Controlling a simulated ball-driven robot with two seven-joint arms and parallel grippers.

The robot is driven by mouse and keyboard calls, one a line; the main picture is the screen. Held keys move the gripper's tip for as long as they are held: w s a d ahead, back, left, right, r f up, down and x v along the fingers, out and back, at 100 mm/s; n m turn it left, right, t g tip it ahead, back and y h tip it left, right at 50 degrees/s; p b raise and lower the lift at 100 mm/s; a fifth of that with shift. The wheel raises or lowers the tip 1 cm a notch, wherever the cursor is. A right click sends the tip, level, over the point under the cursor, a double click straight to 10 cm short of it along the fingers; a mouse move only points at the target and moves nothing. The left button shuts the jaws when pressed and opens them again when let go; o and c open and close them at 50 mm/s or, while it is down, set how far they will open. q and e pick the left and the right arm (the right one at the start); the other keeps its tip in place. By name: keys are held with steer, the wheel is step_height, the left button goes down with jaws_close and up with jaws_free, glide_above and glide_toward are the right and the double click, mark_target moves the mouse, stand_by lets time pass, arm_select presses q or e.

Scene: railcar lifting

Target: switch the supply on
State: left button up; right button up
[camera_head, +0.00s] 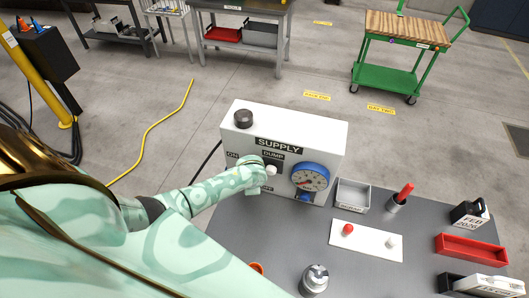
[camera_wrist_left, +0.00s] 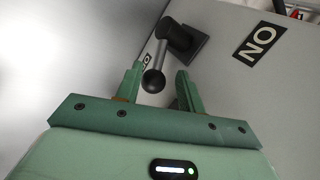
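The white supply box (camera_head: 330,135) stands at the back of the grey table, with a SUPPLY label, ON and DUMP labels and a blue-rimmed gauge (camera_head: 310,177). My left gripper (camera_head: 262,178) is at its front face, left of the gauge. In the left wrist view a lever with a black ball knob (camera_wrist_left: 153,81) sticks out from a dark mount on the box. The ON label (camera_wrist_left: 259,41) appears upside down to its right. My left gripper (camera_wrist_left: 160,88) is open, its fingers on either side of the knob, with visible gaps. The lever is hidden in the head view. My right gripper is not in view.
On the table are a grey bin (camera_head: 352,195), a white plate (camera_head: 366,240) with red and white knobs, a red tray (camera_head: 470,249) and a metal canister (camera_head: 314,279). A green cart (camera_head: 385,77) stands behind on open floor. A yellow hose crosses the floor.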

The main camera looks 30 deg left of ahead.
arm_select(q)
steer(key=s+d+r+p, duration=0.4)
steer(key=d+r, duration=0.4)
steer(key=r, duration=0.4)
steer(key=shift+d+r, duration=0.2)
steer(key=shift+d, duration=0.2)
stand_by(0.5)
stand_by(0.3)
